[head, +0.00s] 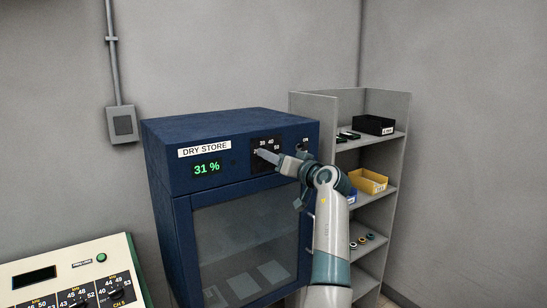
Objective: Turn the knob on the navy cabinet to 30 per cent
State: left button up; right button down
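The navy cabinet (183,225) stands against the wall, labelled DRY STORE. Its green display (207,169) reads 31 %. To the right of the display is a black dial plate (266,142) with white numbers, of which 35, 40 and 50 show. My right gripper (264,154) reaches across from the right, with its fingertips at the middle of this plate. The knob is hidden by the fingers, and I cannot tell whether they grip it. My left gripper is not in view.
A grey shelf (345,105) to the right holds a black box (373,125), a yellow bin (368,181) and small rings. A cream control panel (75,262) is at the lower left. A grey wall box (122,124) hangs behind. The cabinet's glass door (245,240) is closed.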

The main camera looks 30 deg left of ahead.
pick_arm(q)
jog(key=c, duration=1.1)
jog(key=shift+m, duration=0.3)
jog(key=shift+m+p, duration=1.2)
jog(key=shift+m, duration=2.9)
